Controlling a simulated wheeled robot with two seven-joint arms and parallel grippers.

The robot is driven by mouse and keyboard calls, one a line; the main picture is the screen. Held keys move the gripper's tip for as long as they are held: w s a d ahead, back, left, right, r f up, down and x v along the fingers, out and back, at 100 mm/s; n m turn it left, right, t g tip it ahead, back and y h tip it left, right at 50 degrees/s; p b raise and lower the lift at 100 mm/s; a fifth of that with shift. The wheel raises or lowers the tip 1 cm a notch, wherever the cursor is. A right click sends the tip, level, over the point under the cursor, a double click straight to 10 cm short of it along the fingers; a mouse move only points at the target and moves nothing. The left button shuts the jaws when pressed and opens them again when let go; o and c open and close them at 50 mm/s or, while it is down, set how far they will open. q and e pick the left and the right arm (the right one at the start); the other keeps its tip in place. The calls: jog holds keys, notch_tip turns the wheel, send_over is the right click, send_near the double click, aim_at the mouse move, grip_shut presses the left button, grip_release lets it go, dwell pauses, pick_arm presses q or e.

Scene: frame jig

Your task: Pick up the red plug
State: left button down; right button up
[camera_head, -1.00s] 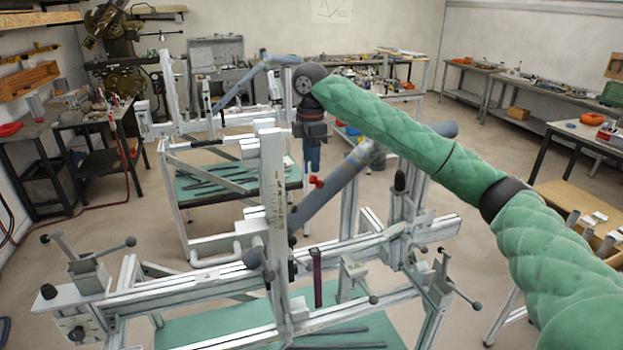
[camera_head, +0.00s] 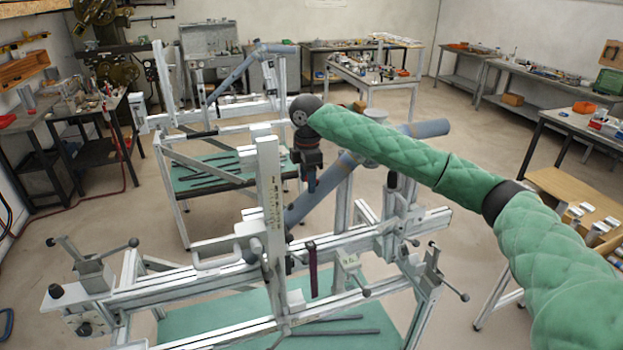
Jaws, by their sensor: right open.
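I cannot make out the red plug in the head view; my right gripper covers the part of the blue-grey tube (camera_head: 304,207) where it would show. The tube lies slanted in the aluminium frame jig (camera_head: 271,200), rising to the right. My right gripper (camera_head: 311,187) points down in front of the tube, just right of the jig's upright post. It is open, though its fingers are small and dark here, and I cannot tell whether anything is between them. My left gripper is not in view.
The upright post with its scale stands close left of my right gripper. Clamps and handles (camera_head: 433,262) stick out along the jig's rail. A second jig (camera_head: 180,150) stands behind on the left. Benches with tools (camera_head: 570,125) line the walls. Open floor lies between.

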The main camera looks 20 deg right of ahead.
grip_shut()
jog(key=shift+r, duration=0.1)
